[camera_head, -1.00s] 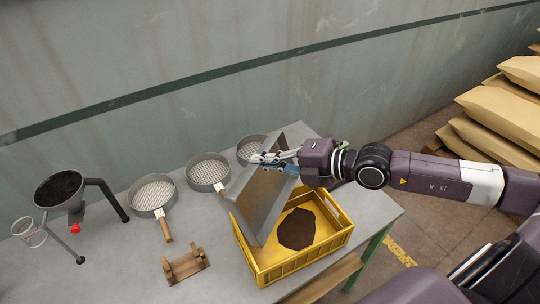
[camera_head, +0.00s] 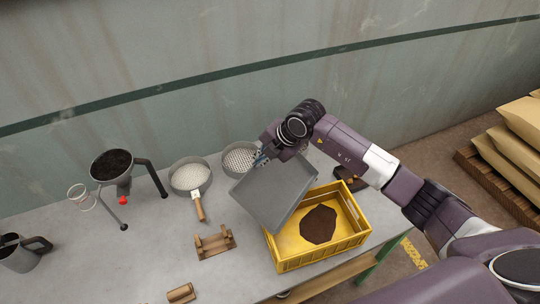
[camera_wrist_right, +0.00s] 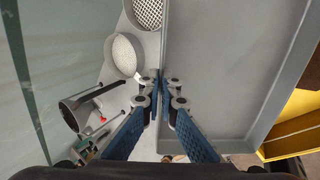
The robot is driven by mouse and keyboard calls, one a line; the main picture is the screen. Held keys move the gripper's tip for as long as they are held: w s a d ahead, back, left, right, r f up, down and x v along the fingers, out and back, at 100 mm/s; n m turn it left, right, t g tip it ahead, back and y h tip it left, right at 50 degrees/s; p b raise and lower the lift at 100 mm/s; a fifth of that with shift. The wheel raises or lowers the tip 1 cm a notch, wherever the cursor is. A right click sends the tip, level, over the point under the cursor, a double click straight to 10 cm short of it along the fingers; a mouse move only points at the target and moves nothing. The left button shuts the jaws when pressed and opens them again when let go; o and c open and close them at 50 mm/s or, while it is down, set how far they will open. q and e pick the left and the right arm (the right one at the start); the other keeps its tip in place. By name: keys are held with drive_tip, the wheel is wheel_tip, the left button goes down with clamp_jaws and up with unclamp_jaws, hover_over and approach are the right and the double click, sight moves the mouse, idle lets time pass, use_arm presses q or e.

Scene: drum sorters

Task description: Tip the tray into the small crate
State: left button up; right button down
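The grey metal tray (camera_head: 275,192) is tilted, above the table and the back left corner of the small yellow crate (camera_head: 326,262). My right gripper (camera_head: 261,157) is shut on the tray's far edge; the right wrist view shows the fingers (camera_wrist_right: 160,98) pinching its rim. The tray face (camera_wrist_right: 222,62) seen there looks bare. A dark brown patch of material (camera_head: 318,224) lies on the crate floor. The tray covers part of the crate's back left wall. My left gripper is in neither view.
Left of the tray stand round sieves (camera_head: 190,176), a wooden stand (camera_head: 214,241), a funnel of dark material (camera_head: 112,164) on legs, and a metal jug (camera_head: 20,255). A dark object (camera_head: 348,181) lies behind the crate. The table's front middle is mostly clear.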

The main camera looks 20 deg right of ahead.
drive_tip(key=w+a+f+g+h+b, duration=0.3)
drive_tip(key=w+f+b, duration=0.3)
drive_tip(key=b, duration=0.7)
drive_tip(key=shift+a+f+g+h, duration=0.3)
drive_tip(key=shift+a+f+g, duration=0.4)
drive_tip(key=shift+a+g, duration=0.15)
wheel_tip(320, 180, up, 4)
drive_tip(key=shift+s+p, duration=0.1)
drive_tip(key=shift+p, duration=1.1)
